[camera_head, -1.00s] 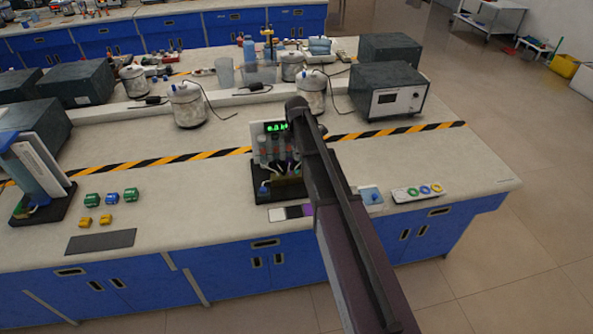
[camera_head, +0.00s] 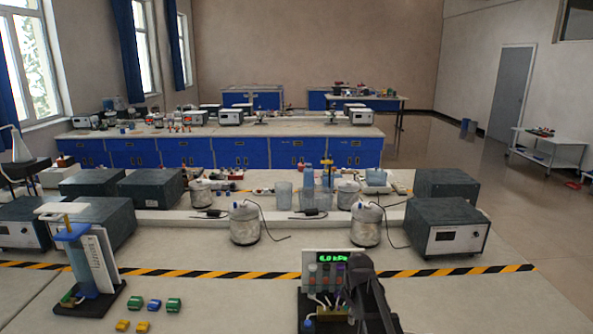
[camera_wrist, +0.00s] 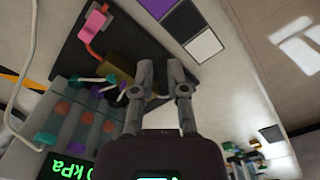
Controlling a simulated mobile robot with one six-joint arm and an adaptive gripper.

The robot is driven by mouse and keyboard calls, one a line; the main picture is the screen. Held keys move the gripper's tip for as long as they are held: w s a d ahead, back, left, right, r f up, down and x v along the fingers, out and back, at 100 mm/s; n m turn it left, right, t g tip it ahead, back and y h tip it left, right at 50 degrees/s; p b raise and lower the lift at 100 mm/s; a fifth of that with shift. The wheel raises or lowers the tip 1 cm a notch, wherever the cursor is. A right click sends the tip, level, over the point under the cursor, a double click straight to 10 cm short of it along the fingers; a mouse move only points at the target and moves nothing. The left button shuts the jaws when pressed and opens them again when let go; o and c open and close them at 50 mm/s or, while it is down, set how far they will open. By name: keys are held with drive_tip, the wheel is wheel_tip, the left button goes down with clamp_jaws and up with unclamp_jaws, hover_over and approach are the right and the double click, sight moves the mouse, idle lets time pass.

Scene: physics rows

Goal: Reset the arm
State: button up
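My gripper (camera_wrist: 158,66) points at the bench in the wrist view. Its two fingers are apart, with no object seen held between them. Beyond the fingers is the dark base (camera_wrist: 75,60) of a gauge rig, with a brass-coloured block (camera_wrist: 118,70) and a pink fitting (camera_wrist: 95,22). Several capped tubes and a green kPa display (camera_wrist: 70,168) are at lower left. In the head view my arm (camera_head: 370,295) rises at the bottom right of the rig's display (camera_head: 328,257). The gripper itself cannot be made out there.
A clear column on a stand (camera_head: 88,265) is at left, with green (camera_head: 173,304), blue and yellow blocks nearby. Lidded jars (camera_head: 244,225) and a grey power box (camera_head: 447,228) stand behind the striped tape (camera_head: 450,271). The bench right of my arm (camera_head: 480,305) looks clear.

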drive_tip(key=s+m, duration=0.9)
drive_tip(key=s, duration=0.5)
drive_tip(key=shift+s+m, duration=0.25)
drive_tip(key=shift+m, duration=0.15)
idle(0.6)
